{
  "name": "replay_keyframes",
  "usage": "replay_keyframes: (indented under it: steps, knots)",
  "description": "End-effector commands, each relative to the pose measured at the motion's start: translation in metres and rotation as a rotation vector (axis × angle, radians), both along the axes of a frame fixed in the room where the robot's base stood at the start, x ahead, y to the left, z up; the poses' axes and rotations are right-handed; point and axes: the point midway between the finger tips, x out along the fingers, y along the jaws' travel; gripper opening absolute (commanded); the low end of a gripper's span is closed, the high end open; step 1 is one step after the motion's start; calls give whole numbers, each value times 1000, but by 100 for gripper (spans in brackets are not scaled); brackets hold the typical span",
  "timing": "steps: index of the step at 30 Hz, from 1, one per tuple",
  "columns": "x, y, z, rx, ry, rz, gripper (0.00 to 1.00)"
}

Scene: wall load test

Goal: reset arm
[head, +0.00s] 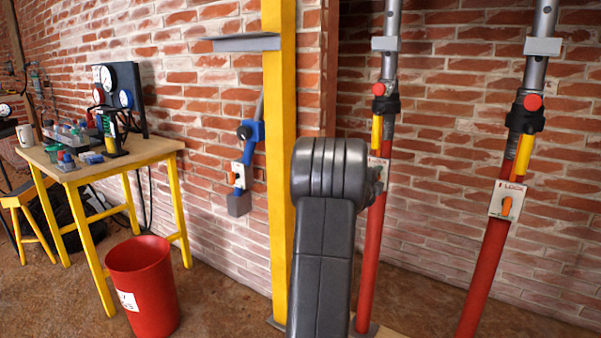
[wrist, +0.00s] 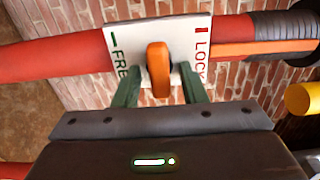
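My gripper (wrist: 160,72) is open in the wrist view. Its two green fingers stand apart, one on each side of the orange lock handle (wrist: 158,66), with a gap on both sides. The handle sits on a white plate (wrist: 139,36) marked FREE on the left and LOCK on the right. It lies crosswise to the red prop (wrist: 55,58) and between the two words. In the head view my dark arm stands in front of the middle prop (head: 372,255) and hides the gripper. Only part of that prop's white plate (head: 378,172) shows beside the arm.
A second red prop (head: 482,277) with a LOCK plate (head: 507,200) leans at the right. A yellow post (head: 280,160) stands just left of my arm. A red bin (head: 145,285) and a workbench (head: 150,149) are at the left. A brick wall is behind.

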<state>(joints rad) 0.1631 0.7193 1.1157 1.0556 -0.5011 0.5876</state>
Motion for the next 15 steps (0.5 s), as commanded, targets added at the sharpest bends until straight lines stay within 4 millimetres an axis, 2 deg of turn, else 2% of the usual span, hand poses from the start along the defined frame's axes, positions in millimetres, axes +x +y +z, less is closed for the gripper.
replay_keyframes:
  steps: [10,15]
  knots:
    - [-2,2,1,-2,2,0,38]
    - [-13,11,1,0,0,2,38]
